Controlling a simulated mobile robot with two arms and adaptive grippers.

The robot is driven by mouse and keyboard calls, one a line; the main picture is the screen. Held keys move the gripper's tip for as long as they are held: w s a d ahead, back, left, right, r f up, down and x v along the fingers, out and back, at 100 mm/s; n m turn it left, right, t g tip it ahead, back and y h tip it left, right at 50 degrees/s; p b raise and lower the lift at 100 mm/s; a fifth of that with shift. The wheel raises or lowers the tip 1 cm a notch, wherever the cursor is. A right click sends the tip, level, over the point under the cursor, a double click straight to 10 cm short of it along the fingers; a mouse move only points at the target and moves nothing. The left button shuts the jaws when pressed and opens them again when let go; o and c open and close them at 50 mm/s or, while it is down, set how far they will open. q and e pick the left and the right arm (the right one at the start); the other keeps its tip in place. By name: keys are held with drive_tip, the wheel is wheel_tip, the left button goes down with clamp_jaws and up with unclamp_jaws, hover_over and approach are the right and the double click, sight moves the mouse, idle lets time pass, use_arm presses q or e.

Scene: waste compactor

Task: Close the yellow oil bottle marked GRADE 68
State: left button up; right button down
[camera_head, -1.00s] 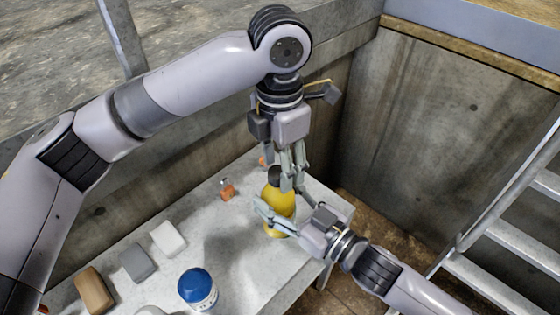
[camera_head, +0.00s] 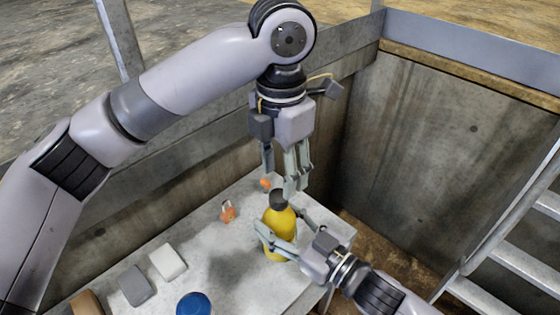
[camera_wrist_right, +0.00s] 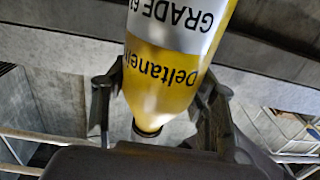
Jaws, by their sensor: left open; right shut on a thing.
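The yellow oil bottle (camera_head: 278,222) stands upright on the table, with a dark cap (camera_head: 278,198) at its top. My right gripper (camera_head: 280,217) is shut on the bottle's body from the lower right. In the right wrist view the bottle (camera_wrist_right: 168,75) appears upside down between the fingers (camera_wrist_right: 160,95). Its label reads "GRADE 6" with the last digit unclear, and its dark neck end points down. My left gripper (camera_head: 282,180) is open just above the cap, fingers pointing down and spread. I cannot tell whether a fingertip touches the cap, or how the cap sits on the neck.
The grey table (camera_head: 225,275) also holds small orange items (camera_head: 228,212), a white block (camera_head: 168,262), a grey block (camera_head: 135,286), a brown block (camera_head: 87,303) and a blue-topped container (camera_head: 194,304). A concrete wall (camera_head: 440,140) stands behind; metal stairs (camera_head: 510,250) are at right.

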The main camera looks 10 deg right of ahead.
use_arm(q)
drive_tip(key=n, duration=0.6)
drive_tip(key=shift+r, duration=0.3)
drive_tip(key=n, duration=0.4)
drive_tip(key=shift+a+r, duration=0.1)
drive_tip(key=shift+r, duration=0.05)
drive_tip(key=n, duration=0.4)
drive_tip(key=shift+r+n, duration=0.2)
drive_tip(key=shift+n, duration=0.2)
drive_tip(key=n, duration=0.4)
drive_tip(key=shift+r, duration=0.2)
drive_tip(key=n, duration=0.4)
drive_tip(key=shift+a+r+n, duration=0.1)
drive_tip(key=shift+r+n, duration=0.1)
drive_tip(key=shift+n, duration=0.2)
drive_tip(key=n, duration=0.4)
drive_tip(key=shift+r, duration=0.2)
drive_tip(key=n, duration=0.4)
drive_tip(key=shift+s+r+n, duration=0.1)
drive_tip(key=shift+r+n, duration=0.05)
drive_tip(key=shift+n, duration=0.15)
drive_tip(key=n, duration=0.4)
drive_tip(key=shift+a+r+n, duration=0.1)
drive_tip(key=shift+r+n, duration=0.05)
drive_tip(key=shift+n, duration=0.15)
